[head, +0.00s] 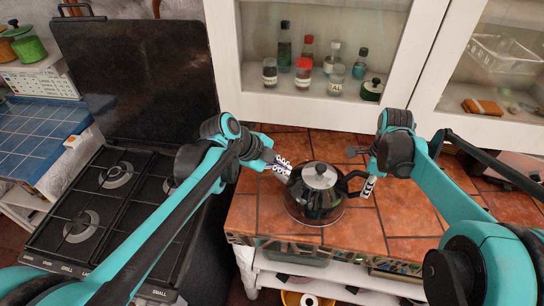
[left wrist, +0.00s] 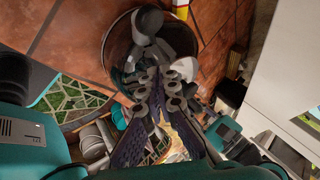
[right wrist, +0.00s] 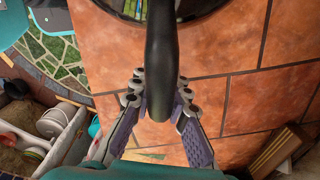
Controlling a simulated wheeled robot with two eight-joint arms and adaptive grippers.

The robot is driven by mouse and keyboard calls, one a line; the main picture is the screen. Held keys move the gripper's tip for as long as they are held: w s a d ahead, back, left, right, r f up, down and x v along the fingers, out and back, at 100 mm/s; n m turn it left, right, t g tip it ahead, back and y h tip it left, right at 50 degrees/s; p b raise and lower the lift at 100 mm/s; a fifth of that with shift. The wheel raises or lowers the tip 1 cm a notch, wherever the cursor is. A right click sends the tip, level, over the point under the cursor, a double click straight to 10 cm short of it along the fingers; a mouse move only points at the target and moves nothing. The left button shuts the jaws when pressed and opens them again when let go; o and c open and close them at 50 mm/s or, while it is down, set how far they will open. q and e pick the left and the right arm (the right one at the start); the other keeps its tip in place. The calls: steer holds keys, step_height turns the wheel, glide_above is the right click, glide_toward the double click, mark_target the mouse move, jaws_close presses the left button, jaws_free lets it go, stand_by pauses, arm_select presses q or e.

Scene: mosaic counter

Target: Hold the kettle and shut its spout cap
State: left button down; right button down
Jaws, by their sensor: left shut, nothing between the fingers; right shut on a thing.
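The dark glossy kettle (head: 312,204) with a grey lid (head: 319,175) stands upright on the tiled counter. My right gripper (head: 368,186) is at its right side, shut on the black kettle handle (head: 351,179). In the right wrist view the handle (right wrist: 162,50) runs down between the two fingers. My left gripper (head: 284,168) is shut with nothing between its fingers, at the kettle's left, spout side. In the left wrist view its fingertips (left wrist: 165,80) overlap the shiny kettle body (left wrist: 118,45). The fingers cover the spout area, so I cannot tell how the spout cap stands.
The orange tiled counter (head: 402,217) has bare room right of the kettle. A black gas hob (head: 105,205) with a raised dark cover is at the left. A white cabinet (head: 290,112) with several bottles stands behind the kettle. The counter's front edge is close to the kettle.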

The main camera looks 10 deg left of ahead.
arm_select(q)
steer(key=d+r+v, duration=0.1)
steer(key=d+v, duration=0.1)
steer(key=v, duration=0.8)
steer(key=shift+s+r, duration=0.15)
steer(key=shift+s, duration=0.15)
steer(key=w+a+r+n+g, duration=0.3)
steer(key=w+a+g, duration=0.25)
steer(key=w, duration=0.25)
steer(key=shift+t, duration=0.45)
steer(key=x, duration=0.9)
steer(key=shift+s+a+f, duration=0.1)
steer(key=shift+s+f, duration=0.1)
steer(key=shift+f, duration=0.05)
steer(key=f, duration=0.3)
steer(key=shift+w+a+f+n, duration=0.1)
steer(key=shift+a+f+n, duration=0.05)
steer(key=shift+a+n, duration=0.2)
steer(key=shift+a+f, duration=0.1)
steer(key=shift+f, duration=0.25)
